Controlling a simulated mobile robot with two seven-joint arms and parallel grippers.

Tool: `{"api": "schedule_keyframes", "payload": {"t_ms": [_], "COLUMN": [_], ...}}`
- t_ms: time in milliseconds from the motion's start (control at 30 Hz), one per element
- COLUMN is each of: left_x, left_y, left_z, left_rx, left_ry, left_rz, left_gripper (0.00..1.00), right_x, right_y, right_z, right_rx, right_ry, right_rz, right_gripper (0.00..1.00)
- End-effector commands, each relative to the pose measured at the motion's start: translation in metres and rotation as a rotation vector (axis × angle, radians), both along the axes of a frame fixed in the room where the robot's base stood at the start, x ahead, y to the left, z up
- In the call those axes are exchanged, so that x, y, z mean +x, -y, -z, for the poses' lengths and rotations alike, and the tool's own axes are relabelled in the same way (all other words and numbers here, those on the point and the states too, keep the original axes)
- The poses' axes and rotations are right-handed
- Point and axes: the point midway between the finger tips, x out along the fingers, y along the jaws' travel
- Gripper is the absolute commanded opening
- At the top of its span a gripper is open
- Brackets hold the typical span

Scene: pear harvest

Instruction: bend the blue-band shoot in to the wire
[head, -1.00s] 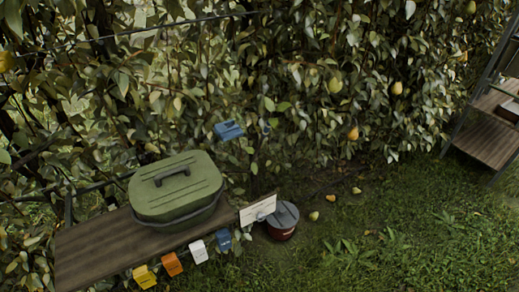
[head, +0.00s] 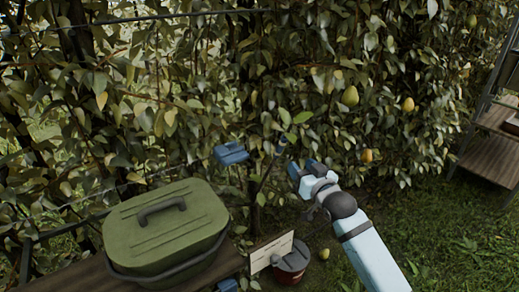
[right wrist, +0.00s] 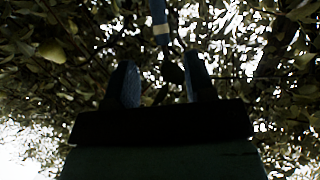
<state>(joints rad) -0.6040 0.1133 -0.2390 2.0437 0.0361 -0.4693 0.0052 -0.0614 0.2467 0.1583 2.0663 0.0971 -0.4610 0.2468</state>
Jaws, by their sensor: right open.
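The shoot with the blue band (head: 281,147) leans up to the right in front of the hedge, with bright green leaves at its top. A blue piece with a pale band (right wrist: 160,28) shows ahead of my fingers in the right wrist view. My right gripper (head: 304,169) is open, just right of the shoot and apart from it; it also shows in the right wrist view (right wrist: 161,84). One wire (head: 150,18) crosses the top of the foliage. A lower wire (head: 110,197) runs at the left, partly hidden by leaves. My left gripper is out of view.
A blue block (head: 231,153) hangs left of the shoot. A green lidded box (head: 165,232) stands on a wooden bench (head: 75,277). A pale sign (head: 271,251) and a lidded pot (head: 291,262) are below. Pears (head: 350,96) hang right; shelves (head: 490,160) stand far right.

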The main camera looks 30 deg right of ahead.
Motion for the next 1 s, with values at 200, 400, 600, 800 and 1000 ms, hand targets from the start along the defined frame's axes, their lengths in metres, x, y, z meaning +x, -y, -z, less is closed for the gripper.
{"api": "schedule_keyframes", "payload": {"t_ms": [200, 400, 600, 800, 1000], "left_x": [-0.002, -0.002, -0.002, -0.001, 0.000], "left_y": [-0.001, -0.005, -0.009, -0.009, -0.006], "left_z": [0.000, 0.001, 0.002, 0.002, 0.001], "left_rx": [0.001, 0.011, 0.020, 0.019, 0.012], "left_ry": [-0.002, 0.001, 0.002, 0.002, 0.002], "left_rz": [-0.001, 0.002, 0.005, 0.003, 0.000], "left_gripper": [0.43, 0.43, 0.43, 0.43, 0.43], "right_x": [0.036, 0.079, 0.113, 0.129, 0.132], "right_y": [0.003, 0.007, 0.011, 0.012, 0.013], "right_z": [-0.002, -0.001, -0.001, 0.000, 0.000], "right_rx": [0.000, -0.001, -0.001, -0.001, -0.001], "right_ry": [0.000, -0.001, -0.001, -0.002, -0.002], "right_rz": [-0.001, -0.001, -0.001, -0.001, -0.001], "right_gripper": [0.50, 0.50, 0.50, 0.50, 0.50]}}
